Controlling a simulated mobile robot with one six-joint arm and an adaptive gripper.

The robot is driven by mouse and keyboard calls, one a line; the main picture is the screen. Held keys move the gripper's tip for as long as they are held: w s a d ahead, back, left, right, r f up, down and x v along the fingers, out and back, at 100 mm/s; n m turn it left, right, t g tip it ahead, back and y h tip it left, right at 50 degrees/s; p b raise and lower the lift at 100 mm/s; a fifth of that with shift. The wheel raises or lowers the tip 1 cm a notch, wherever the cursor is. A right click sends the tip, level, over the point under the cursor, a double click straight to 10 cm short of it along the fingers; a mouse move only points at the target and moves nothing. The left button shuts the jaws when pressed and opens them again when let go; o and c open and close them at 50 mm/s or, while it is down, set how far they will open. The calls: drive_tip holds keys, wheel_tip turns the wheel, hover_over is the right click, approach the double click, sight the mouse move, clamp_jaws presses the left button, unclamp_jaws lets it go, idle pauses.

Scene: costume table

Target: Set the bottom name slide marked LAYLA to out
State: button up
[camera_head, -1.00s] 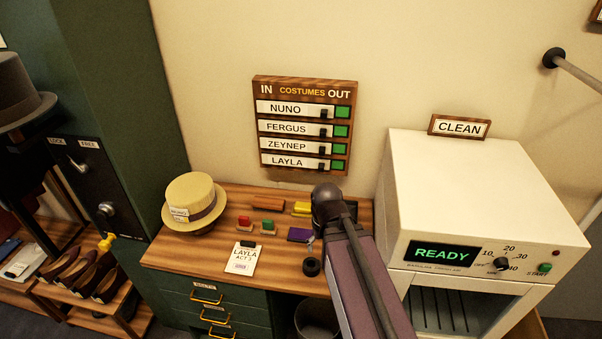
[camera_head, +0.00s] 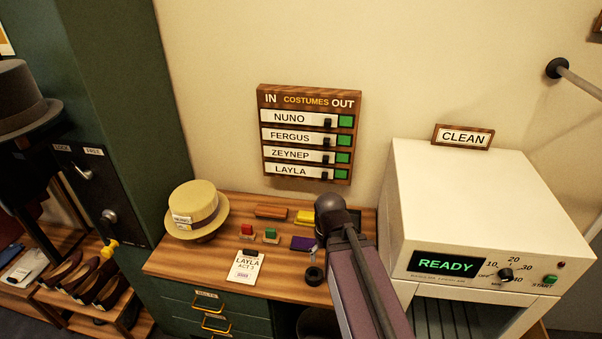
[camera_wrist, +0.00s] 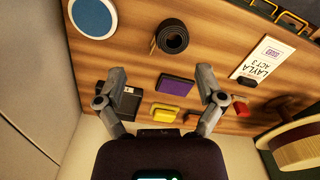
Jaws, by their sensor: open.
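The costume board (camera_head: 310,190) hangs on the wall, with IN at its left and OUT at its right. Its bottom name slide, LAYLA (camera_head: 290,170), is a white strip with a black knob (camera_head: 324,174) near its right end and a green square (camera_head: 341,174) showing beyond it. It lines up with the slides above. My gripper (camera_wrist: 162,76) is open and empty over the desk in the wrist view. The board is not in that view. In the head view my arm hides the gripper, below and right of the board.
On the desk (camera_head: 190,262) are a straw hat (camera_head: 196,210), a LAYLA card (camera_head: 246,267), a dark roll (camera_head: 314,275) and small coloured blocks. A purple block (camera_wrist: 177,88) lies below my fingers. A white machine (camera_head: 480,200) stands right. The wall around the board is clear.

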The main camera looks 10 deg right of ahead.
drive_tip(key=c, duration=0.3)
drive_tip(key=w+d+f+n+t+h+b, duration=0.3)
drive_tip(key=w+d+n+h+b, duration=0.1)
drive_tip(key=w+d+n, duration=0.1)
drive_tip(key=n+t+h+b, duration=0.2)
drive_tip(key=n+t+b, duration=1.1)
drive_tip(key=n, duration=1.4)
approach(324, 177)
drive_tip(key=s+t+p, duration=0.1)
drive_tip(key=s, duration=0.2)
drive_tip(key=shift+a+f, duration=0.3)
drive_tip(key=shift+a, duration=0.2)
drive_tip(key=shift+w+d, duration=0.1)
drive_tip(key=x, duration=1.3)
drive_tip(key=shift+w+d, duration=0.15)
drive_tip(key=shift+w, duration=0.1)
